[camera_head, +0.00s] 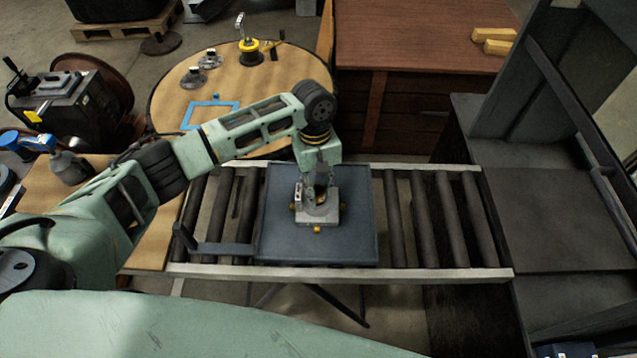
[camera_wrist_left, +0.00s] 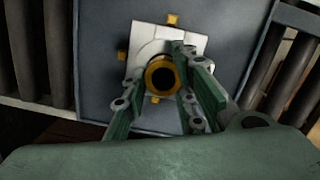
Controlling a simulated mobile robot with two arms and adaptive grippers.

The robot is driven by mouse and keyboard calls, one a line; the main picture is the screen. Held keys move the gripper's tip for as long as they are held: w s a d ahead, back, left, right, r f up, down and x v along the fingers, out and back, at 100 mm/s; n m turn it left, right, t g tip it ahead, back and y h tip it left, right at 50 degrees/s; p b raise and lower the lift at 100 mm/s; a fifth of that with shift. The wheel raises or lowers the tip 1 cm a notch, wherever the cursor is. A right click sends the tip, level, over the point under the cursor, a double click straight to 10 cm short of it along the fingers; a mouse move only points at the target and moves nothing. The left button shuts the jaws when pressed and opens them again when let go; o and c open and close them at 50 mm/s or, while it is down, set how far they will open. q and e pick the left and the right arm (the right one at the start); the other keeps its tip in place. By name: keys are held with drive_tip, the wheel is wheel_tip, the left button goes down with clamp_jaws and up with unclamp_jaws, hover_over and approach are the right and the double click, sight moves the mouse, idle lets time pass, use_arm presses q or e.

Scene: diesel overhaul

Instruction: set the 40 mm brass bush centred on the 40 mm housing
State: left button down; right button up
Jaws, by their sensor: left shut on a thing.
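My left gripper (camera_head: 320,193) is shut on the brass bush (camera_wrist_left: 161,77), a yellow ring with a dark bore, seen from above between the fingers in the left wrist view. The housing (camera_head: 318,216) is a pale grey block with small yellow tabs around it, and it also shows in the left wrist view (camera_wrist_left: 190,43). The bush is over the housing, a little toward its near side in the wrist view. I cannot tell whether they touch. The fingers hide part of both. My right gripper is not in view.
The housing sits on a dark blue-grey tray (camera_head: 355,245) with a side handle, on a roller conveyor (camera_head: 450,215). A round wooden table (camera_head: 290,85) with small parts stands behind. A dark machine (camera_head: 560,200) stands at right. The rollers right of the tray are clear.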

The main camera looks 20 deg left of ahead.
use_arm(q)
drive_tip(key=shift+f, duration=0.2)
idle(0.5)
drive_tip(key=shift+f, duration=0.1)
drive_tip(key=shift+f+p, duration=0.2)
drive_tip(key=shift+p, duration=0.15)
drive_tip(key=c, duration=1.3)
unclamp_jaws()
drive_tip(key=shift+c, duration=0.2)
